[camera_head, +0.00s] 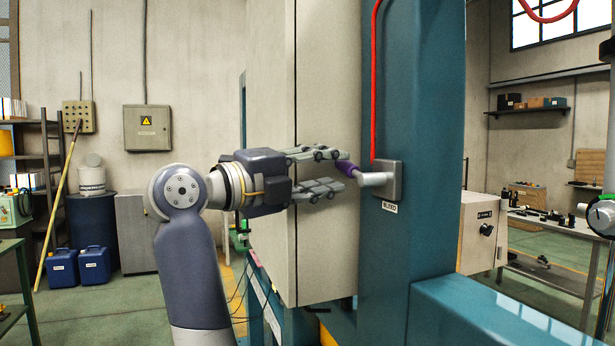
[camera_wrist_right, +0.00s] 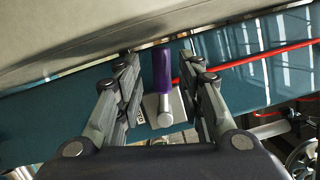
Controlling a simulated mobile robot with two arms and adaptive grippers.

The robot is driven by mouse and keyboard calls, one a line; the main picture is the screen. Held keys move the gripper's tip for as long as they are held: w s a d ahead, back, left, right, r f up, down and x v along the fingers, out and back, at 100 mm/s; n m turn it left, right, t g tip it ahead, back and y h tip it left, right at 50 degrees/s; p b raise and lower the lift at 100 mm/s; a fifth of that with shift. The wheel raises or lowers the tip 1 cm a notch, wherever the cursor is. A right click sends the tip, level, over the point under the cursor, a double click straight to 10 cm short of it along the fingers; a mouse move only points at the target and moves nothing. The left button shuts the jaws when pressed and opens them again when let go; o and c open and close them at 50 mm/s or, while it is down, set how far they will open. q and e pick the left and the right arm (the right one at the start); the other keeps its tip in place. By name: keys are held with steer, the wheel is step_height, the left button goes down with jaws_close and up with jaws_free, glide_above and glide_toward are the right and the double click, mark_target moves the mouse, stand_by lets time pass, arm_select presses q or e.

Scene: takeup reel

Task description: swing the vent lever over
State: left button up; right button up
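The vent lever has a purple grip (camera_head: 348,168) on a metal arm that comes out of a grey square plate (camera_head: 394,182) on the teal column. A small label (camera_head: 390,207) sits below the plate. My right gripper (camera_head: 335,170) is open, with its fingertips by the end of the purple grip. In the right wrist view the purple grip (camera_wrist_right: 162,68) stands between the two spread fingers, with a gap on each side. My left gripper is not in view.
A tall beige cabinet panel (camera_head: 270,200) stands just left of the teal column (camera_head: 425,130). A red pipe (camera_head: 374,80) runs down to the lever plate. A control box (camera_head: 482,232) juts out on the right. A teal beam (camera_head: 490,315) crosses low at the right.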

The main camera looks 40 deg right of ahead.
steer(key=shift+d+r, duration=0.1)
steer(key=shift+d, duration=1.15)
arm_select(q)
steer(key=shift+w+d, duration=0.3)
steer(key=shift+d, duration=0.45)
arm_select(e)
steer(key=c, duration=0.8)
